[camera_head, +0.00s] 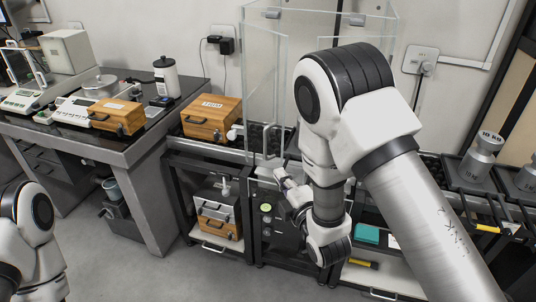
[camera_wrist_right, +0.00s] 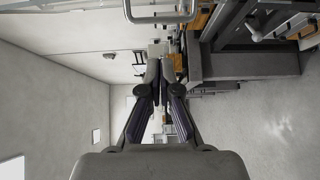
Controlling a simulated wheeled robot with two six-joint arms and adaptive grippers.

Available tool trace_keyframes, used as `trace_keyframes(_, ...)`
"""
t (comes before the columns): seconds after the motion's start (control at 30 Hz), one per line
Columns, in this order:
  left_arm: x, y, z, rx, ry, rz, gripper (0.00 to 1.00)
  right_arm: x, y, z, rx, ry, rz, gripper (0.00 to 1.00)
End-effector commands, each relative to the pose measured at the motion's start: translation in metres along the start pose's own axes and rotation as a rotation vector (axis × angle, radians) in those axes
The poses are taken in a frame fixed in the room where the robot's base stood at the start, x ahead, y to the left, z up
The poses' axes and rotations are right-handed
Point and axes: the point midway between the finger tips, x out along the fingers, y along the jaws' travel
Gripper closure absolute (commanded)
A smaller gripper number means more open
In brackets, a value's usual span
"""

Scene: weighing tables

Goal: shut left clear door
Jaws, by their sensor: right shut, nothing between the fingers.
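The left clear door (camera_head: 262,85) is a tall see-through panel on the left of a clear enclosure (camera_head: 330,12). It stands at an angle out from the enclosure's front, so it looks open. My right gripper (camera_head: 282,176) is low beside the door's bottom edge, its fingers shut and empty. I cannot tell whether it touches the panel. In the right wrist view the shut fingertips (camera_wrist_right: 155,72) point forward, and a metal bar handle (camera_wrist_right: 160,17) shows above them. My right arm hides much of the enclosure. My left gripper is out of view.
A wooden case (camera_head: 212,118) sits left of the door, with another (camera_head: 117,117) on the dark side table (camera_head: 60,135). Steel weights (camera_head: 480,158) stand at the right. A wall socket (camera_head: 421,60) is behind. The floor (camera_head: 150,275) in front is clear.

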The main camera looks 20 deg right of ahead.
Motion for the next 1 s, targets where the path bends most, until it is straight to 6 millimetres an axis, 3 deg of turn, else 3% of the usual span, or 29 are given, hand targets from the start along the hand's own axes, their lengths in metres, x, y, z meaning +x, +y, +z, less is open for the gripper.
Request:
trace_keyframes(0.27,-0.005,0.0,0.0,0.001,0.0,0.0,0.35,0.024,0.007,0.0,-0.001,0.0,0.014,1.0)
trace_keyframes(0.63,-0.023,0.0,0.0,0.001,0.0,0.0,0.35,0.103,0.007,0.0,0.001,0.0,0.012,1.0)
trace_keyframes(0.8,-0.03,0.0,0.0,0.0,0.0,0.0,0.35,0.109,0.006,0.03,0.003,-0.003,0.01,1.0)
trace_keyframes(1.0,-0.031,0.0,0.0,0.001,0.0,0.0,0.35,0.111,0.005,0.039,0.0,0.0,0.01,1.0)
